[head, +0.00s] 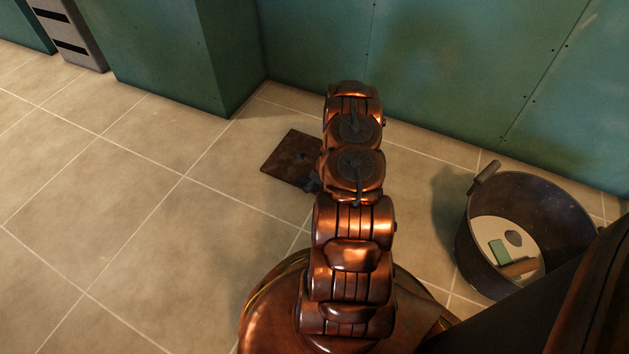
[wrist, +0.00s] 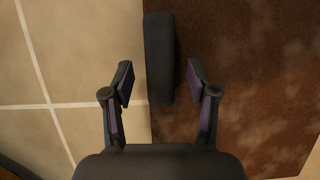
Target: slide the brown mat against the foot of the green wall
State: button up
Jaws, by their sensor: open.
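The brown mat (head: 287,160) lies on the tiled floor in the head view, left of my arm, which hides its right part. Bare tile separates its visible part from the green wall (head: 430,75). The mat (wrist: 255,70) fills the right of the wrist view. A dark rounded bar (wrist: 159,58) lies along its left edge there; I cannot tell whether it is fixed to the mat. My gripper (wrist: 160,84) is open above that edge, one finger over tile, one over mat, the bar's near end between them. In the head view my gripper (head: 313,182) shows only partly beside the mat.
A dark bucket (head: 470,240) with a handle stands on the floor at the right, with a few small items inside. A green wall block (head: 170,60) juts out at the left, with a grey slotted unit (head: 72,35) beyond. The floor at the left is clear.

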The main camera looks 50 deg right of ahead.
jog(key=shift+f, duration=0.1)
grip_shut()
dwell(0.5)
jog(key=shift+w, duration=0.1)
